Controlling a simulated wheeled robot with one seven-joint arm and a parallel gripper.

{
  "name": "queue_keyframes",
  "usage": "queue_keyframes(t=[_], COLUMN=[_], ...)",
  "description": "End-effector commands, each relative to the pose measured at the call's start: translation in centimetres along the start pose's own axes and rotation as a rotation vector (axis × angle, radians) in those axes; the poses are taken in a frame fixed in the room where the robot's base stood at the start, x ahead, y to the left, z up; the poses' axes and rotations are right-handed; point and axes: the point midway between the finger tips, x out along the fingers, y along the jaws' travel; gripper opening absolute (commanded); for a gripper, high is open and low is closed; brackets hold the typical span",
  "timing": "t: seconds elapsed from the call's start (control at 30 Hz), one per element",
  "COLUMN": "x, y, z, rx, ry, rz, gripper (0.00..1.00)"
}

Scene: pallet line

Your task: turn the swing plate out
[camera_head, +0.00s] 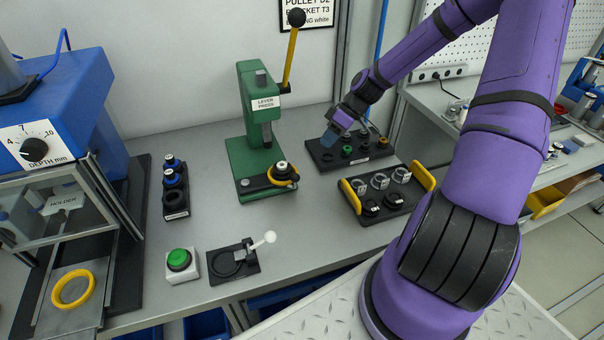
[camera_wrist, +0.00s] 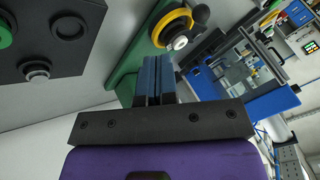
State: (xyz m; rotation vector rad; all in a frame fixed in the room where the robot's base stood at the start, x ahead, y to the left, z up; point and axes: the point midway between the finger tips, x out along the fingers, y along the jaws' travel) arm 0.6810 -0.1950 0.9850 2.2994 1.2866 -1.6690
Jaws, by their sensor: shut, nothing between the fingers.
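The swing plate (camera_head: 256,183) is a dark arm low on the green lever press (camera_head: 254,125). A yellow ring (camera_head: 291,179) sits at its right end, around a black and pale piece (camera_head: 281,169). In the wrist view the yellow ring (camera_wrist: 158,24) and the pale-tipped piece (camera_wrist: 179,42) show beyond the fingers, against the green base. My gripper (camera_head: 329,139) has blue fingers, shut and empty. It is above the back black tray, to the right of the press and apart from the plate. The fingers (camera_wrist: 152,72) meet in the wrist view.
The press lever (camera_head: 290,60) stands raised with a black knob. A black tray (camera_head: 322,160) with round parts lies below my gripper. A yellow-handled tray (camera_head: 358,208) is nearer. A green button box (camera_head: 183,276) and a small clamp fixture (camera_head: 222,274) stand in front. Bare bench surrounds the press base.

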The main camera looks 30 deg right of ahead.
Motion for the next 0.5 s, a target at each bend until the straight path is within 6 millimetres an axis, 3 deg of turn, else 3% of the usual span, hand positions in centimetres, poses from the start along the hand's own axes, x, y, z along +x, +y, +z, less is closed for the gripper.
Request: queue_keyframes(t=[0.27,0.5], x=[0.7,4.3], y=[0.0,-0.1], z=[0.0,0.0], rx=[0.001,0.000], ry=[-0.001,-0.003], rz=[-0.002,-0.005], gripper=[0.00,0.00])
